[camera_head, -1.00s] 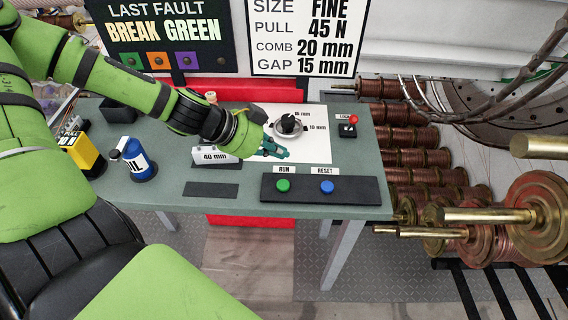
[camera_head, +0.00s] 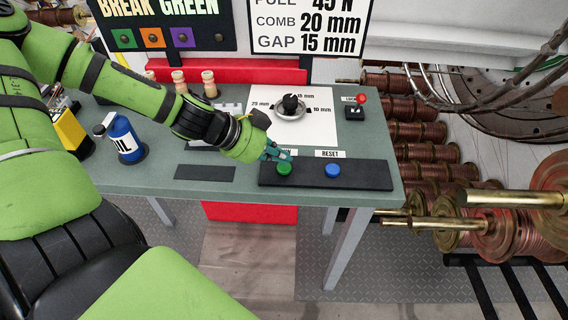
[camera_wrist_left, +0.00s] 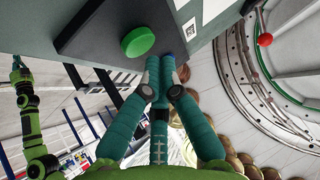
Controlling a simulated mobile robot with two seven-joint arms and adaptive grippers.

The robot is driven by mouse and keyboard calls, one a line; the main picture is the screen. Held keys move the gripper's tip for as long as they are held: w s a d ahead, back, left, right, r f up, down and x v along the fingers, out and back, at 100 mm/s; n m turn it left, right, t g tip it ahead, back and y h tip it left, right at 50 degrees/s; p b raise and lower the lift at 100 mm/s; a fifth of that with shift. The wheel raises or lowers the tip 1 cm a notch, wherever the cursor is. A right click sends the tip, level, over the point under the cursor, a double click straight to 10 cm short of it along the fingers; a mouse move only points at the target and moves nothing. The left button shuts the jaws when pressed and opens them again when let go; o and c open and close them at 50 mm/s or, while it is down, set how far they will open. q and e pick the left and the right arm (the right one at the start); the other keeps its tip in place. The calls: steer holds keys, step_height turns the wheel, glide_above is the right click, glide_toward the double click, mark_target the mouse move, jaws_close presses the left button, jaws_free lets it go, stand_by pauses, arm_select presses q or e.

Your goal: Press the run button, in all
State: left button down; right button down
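The green run button (camera_head: 284,169) sits on the dark panel (camera_head: 360,175) at the table's front, left of the blue reset button (camera_head: 333,170). My left gripper (camera_head: 277,152) is just behind the run button and covers part of its RUN label. In the left wrist view the green button (camera_wrist_left: 138,41) is just beyond the teal fingertips (camera_wrist_left: 160,88), with a gap that looks small. The fingers are drawn together with nothing between them. My right gripper shows small at the left of the wrist view (camera_wrist_left: 18,64); its fingers are too small to read.
A white sheet with a round dial (camera_head: 290,105) lies behind the panel. A red-knobbed lock box (camera_head: 355,108) stands at the right. A blue bottle (camera_head: 125,138) and a yellow box (camera_head: 70,135) stand at the left. Copper spools (camera_head: 410,132) are beyond the table's right edge.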

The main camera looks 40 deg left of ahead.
steer(key=shift+s+a, duration=0.1)
steer(key=shift+a, duration=0.3)
steer(key=shift+d, duration=0.3)
stand_by(0.6)
arm_select(q)
steer(key=shift+f+b, duration=0.35)
steer(key=shift+f, duration=0.1)
arm_select(e)
steer(key=shift+f, duration=0.4)
arm_select(q)
steer(key=shift+f+b, duration=0.4)
steer(key=shift+b, duration=0.05)
arm_select(e)
steer(key=shift+f, duration=0.4)
arm_select(q)
steer(key=shift+r, duration=0.15)
arm_select(e)
steer(key=shift+r, duration=0.1)
arm_select(q)
steer(key=shift+r+p, duration=0.75)
steer(key=shift+p, duration=0.1)
arm_select(e)
steer(key=shift+r, duration=0.7)
